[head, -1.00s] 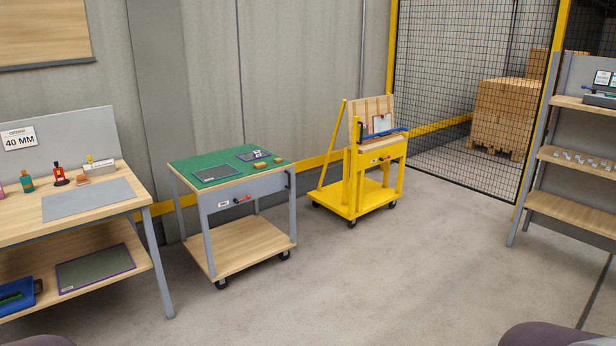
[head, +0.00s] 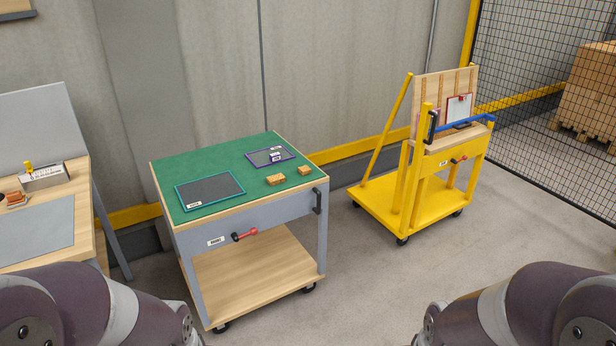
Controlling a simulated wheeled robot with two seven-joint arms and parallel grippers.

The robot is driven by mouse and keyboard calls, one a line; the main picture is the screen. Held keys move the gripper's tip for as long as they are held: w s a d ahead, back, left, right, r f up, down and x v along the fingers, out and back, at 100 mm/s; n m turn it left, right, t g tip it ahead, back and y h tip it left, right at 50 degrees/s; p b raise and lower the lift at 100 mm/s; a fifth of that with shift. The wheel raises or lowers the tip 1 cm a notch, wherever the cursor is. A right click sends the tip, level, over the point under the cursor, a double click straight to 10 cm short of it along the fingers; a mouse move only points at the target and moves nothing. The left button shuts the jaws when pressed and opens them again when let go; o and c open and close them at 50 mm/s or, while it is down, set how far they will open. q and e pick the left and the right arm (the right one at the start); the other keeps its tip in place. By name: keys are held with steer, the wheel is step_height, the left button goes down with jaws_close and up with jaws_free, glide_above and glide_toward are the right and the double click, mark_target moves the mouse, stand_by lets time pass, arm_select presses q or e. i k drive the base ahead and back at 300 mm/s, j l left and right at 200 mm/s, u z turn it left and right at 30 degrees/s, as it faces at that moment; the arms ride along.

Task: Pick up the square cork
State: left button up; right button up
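Two small tan blocks that look like cork lie on the green top of a wheeled cart (head: 215,170), near its right edge. The nearer, longer block (head: 276,180) is left of the smaller, squarer block (head: 305,171). They lie apart from each other. Both blocks are small in the head view, so their exact shape is hard to tell. Parts of my two arms show at the bottom left and bottom right corners. Neither gripper is in view.
The cart top also holds a teal-edged dark mat (head: 210,190) and a purple-edged mat (head: 270,157). A workbench (head: 40,215) stands at left. A yellow trolley (head: 400,195) stands at right. Open floor (head: 370,290) lies between and in front.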

mark_target(304, 171)
steer(key=i+j+z, duration=0.15)
steer(key=i, duration=0.4)
steer(key=i+j+z, duration=0.15)
steer(key=i, duration=0.4)
steer(key=i+j+z, duration=0.1)
steer(key=i+j, duration=0.15)
steer(key=i, duration=0.25)
steer(key=i+j+z, duration=0.15)
steer(key=i, duration=0.4)
steer(key=i+j+z, duration=0.15)
steer(key=i+j, duration=0.3)
